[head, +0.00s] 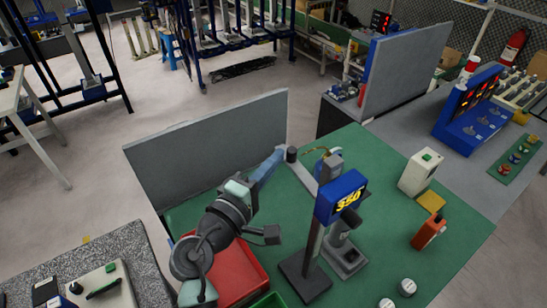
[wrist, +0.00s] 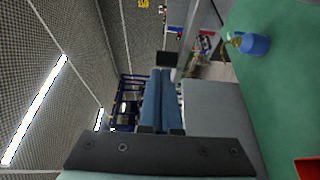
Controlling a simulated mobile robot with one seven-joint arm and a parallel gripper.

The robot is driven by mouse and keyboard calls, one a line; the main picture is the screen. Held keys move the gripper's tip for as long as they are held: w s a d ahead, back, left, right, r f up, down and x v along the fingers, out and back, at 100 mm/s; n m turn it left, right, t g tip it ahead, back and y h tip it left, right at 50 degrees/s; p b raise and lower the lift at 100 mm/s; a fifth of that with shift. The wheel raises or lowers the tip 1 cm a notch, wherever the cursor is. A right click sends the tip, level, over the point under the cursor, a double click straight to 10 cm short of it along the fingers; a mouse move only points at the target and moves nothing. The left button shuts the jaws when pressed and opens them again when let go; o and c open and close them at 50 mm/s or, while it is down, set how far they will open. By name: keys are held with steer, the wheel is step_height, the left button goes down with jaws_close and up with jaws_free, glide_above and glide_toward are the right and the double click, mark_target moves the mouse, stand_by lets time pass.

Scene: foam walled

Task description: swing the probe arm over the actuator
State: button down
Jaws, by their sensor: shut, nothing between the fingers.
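My gripper (head: 279,154) is shut and empty above the back of the green table, its blue fingers together; they also show in the wrist view (wrist: 160,76). In the head view the fingertips appear close to a dark upright knob (head: 291,154); I cannot tell whether they touch it. A grey bar (head: 303,177) runs from the knob toward the display post and looks like the probe arm. A blue-grey part with a brass piece (head: 334,160), possibly the actuator, stands behind the display. A similar blue cylinder (wrist: 255,45) shows in the wrist view, right of the fingers.
A blue display (head: 341,197) on a dark post stands mid-table and hides part of the station. A red tray (head: 238,273) lies under my arm. A grey panel (head: 205,150) borders the back left. A white box (head: 420,172) and an orange device (head: 428,232) stand right.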

mark_target(289, 153)
steer(key=shift+b, duration=0.35)
steer(key=shift+w+d+m+g+h+b, duration=0.1)
steer(key=shift+w+m+g+h+b, duration=0.25)
steer(key=shift+h, duration=0.25)
steer(key=shift+d+b, duration=0.1)
steer(key=shift+b, duration=0.25)
steer(key=d+m+g+h+b, duration=0.1)
steer(key=b, duration=0.1)
steer(key=w+m+g+h+b, duration=0.1)
steer(key=m+g+h+b, duration=0.1)
steer(key=b, duration=0.1)
steer(key=w+d+m+g+h+b, duration=0.1)
steer(key=m+g+h+b, duration=0.1)
steer(key=b, duration=0.1)
steer(key=shift+w+d+f+g, duration=0.15)
steer(key=shift+d+f+g, duration=0.1)
steer(key=shift+d+f, duration=0.05)
steer(key=d+m+g+h+b, duration=0.1)
steer(key=d+m+g+b, duration=0.1)
steer(key=d, duration=0.6)
steer(key=shift+w+r+g+h, duration=0.2)
steer(key=shift+r+g+h, duration=0.15)
steer(key=shift+g, duration=0.35)
steer(key=shift+d, duration=0.2)
